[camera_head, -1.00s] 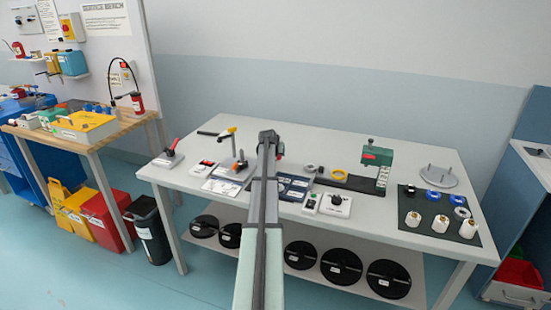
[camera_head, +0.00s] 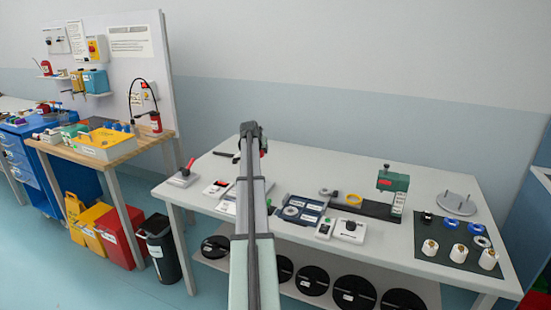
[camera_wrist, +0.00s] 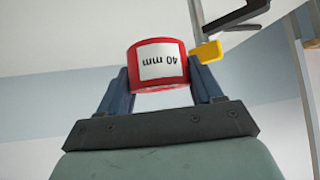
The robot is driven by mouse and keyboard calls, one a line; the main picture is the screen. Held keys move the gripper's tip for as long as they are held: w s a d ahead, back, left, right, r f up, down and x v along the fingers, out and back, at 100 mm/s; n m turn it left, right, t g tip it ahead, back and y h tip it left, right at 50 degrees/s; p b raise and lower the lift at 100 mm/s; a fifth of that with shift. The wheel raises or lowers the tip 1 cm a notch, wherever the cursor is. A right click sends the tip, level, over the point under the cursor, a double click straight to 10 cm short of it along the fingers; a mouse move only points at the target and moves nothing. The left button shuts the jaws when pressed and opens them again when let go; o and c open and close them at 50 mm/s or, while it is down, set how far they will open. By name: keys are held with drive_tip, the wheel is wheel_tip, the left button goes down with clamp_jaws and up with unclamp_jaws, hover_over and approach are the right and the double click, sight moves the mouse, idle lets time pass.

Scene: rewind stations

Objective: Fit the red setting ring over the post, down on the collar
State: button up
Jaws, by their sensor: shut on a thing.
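My gripper (camera_wrist: 160,78) is shut on the red setting ring (camera_wrist: 176,50), which bears a white label reading "40 mm" upside down. One blue-grey finger stands on each side of the ring. In the head view my gripper (camera_head: 262,150) is small, over the back left part of the table, and the ring can hardly be made out. The post and collar cannot be made out in the head view; my arm covers that part of the table. Right of the ring, the wrist view shows a yellow block (camera_wrist: 206,52) and a black lever-like part (camera_wrist: 240,15), close to a thin grey upright.
On the white table (camera_head: 425,185) stand a red-handled lever (camera_head: 186,174) at left and a green machine (camera_head: 392,183) at right. A yellow ring (camera_head: 353,199) lies left of the machine. A dark mat (camera_head: 440,252) at right holds white rolls and blue rings.

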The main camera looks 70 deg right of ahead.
drive_tip(key=a, duration=0.1)
drive_tip(key=a+r, duration=0.1)
drive_tip(key=a+m, duration=0.1)
drive_tip(key=shift+s+a+r+g, duration=0.15)
drive_tip(key=shift+s+a+g, duration=0.15)
drive_tip(key=shift+a, duration=0.05)
idle(0.3)
drive_tip(key=shift+f, duration=2.9)
drive_tip(key=shift+f, duration=4)
drive_tip(key=o, duration=1.2)
